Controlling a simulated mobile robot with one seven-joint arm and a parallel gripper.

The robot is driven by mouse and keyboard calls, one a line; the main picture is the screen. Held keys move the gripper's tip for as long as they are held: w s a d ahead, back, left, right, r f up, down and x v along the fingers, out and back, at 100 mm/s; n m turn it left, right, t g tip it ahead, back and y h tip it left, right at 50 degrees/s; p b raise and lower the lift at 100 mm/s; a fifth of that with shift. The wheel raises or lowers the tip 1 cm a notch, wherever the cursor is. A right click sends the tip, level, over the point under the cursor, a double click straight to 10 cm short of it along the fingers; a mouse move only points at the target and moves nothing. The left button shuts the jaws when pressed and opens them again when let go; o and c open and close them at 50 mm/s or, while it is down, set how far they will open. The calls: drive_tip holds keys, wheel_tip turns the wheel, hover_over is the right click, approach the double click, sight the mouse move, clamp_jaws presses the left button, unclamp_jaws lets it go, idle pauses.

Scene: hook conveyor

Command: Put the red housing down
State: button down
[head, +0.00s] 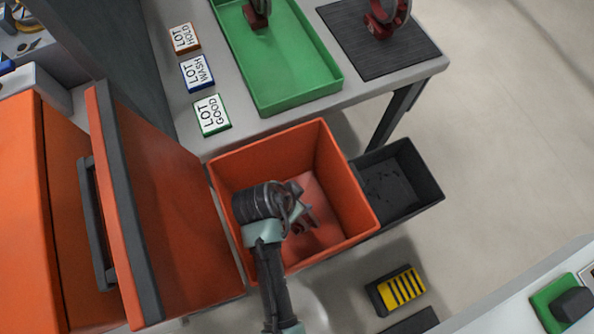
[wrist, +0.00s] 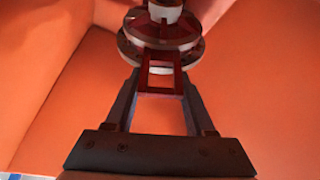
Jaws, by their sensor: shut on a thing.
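My gripper (wrist: 160,90) is shut on a dark red housing (wrist: 160,35), which shows between and beyond the fingers in the wrist view. The housing has round, flanged discs and a frame-like part. In the head view my gripper reaches down into an open orange bin, and the red housing (head: 304,220) shows partly beside my wrist, inside the bin's walls. The orange bin (head: 356,208) has a flat floor and no other thing that I can see in it. Whether the housing touches the floor I cannot tell.
A green tray (head: 290,75) holding a red part and a dark mat (head: 380,45) with another red part lie on the table above. Lot cards (head: 211,115) line the table's left. A black bin (head: 400,185) stands right of the orange one; an orange cabinet door (head: 165,210) stands left.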

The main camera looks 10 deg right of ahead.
drive_tip(key=shift+w+f, duration=0.1)
drive_tip(key=shift+f, duration=0.05)
drive_tip(key=shift+c, duration=1.2)
unclamp_jaws()
drive_tip(key=shift+f, duration=0.1)
drive_tip(key=p+v, duration=0.1)
drive_tip(key=v, duration=0.7)
drive_tip(key=shift+f, duration=0.1)
